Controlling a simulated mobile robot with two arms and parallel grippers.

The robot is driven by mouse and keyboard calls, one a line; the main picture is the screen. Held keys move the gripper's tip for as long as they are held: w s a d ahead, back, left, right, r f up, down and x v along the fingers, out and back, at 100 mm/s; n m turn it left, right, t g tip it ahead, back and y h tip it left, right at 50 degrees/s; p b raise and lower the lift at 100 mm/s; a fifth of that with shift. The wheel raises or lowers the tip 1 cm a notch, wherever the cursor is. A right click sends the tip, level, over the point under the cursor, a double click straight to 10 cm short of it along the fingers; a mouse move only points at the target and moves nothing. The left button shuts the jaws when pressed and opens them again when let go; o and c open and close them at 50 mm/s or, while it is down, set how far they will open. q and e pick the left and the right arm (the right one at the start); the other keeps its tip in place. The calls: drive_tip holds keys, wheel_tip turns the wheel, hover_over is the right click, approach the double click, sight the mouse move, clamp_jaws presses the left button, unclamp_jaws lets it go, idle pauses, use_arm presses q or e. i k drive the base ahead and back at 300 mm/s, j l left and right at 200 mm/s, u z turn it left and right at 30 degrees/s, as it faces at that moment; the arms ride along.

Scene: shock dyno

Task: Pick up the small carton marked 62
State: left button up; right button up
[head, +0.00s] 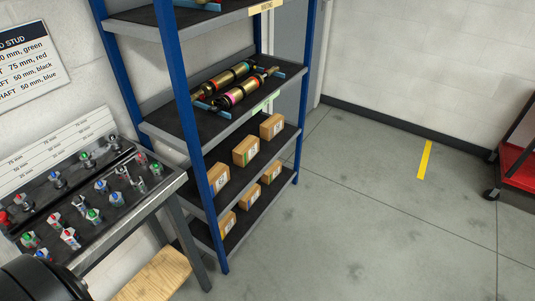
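Several small brown cartons with white labels stand on the two lowest shelves of a blue-posted rack. On the upper of these shelves are a near carton (218,178), a middle carton (245,151) and a far carton (271,127). On the bottom shelf are a near carton (227,223), a middle carton (250,197) and a far carton (272,172), partly hidden by the shelf above. The label numbers are too small to read, so I cannot tell which carton is marked 62. Neither gripper is in view.
The shelf above holds gold shock absorbers (238,91). A bench (112,226) with small colored-top parts stands left of the rack, a wooden stool or board (160,275) below it. A red cart (519,166) is at the right edge. The floor (360,220) right of the rack is clear.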

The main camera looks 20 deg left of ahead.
sight(219, 175)
drive_tip(key=i+l, duration=0.1)
drive_tip(key=i, duration=0.4)
drive_tip(key=i+u, duration=0.15)
drive_tip(key=i, duration=0.3)
drive_tip(key=i+l, duration=0.2)
drive_tip(key=i, duration=0.25)
drive_tip(key=i+l+u, duration=0.1)
drive_tip(key=i, duration=0.4)
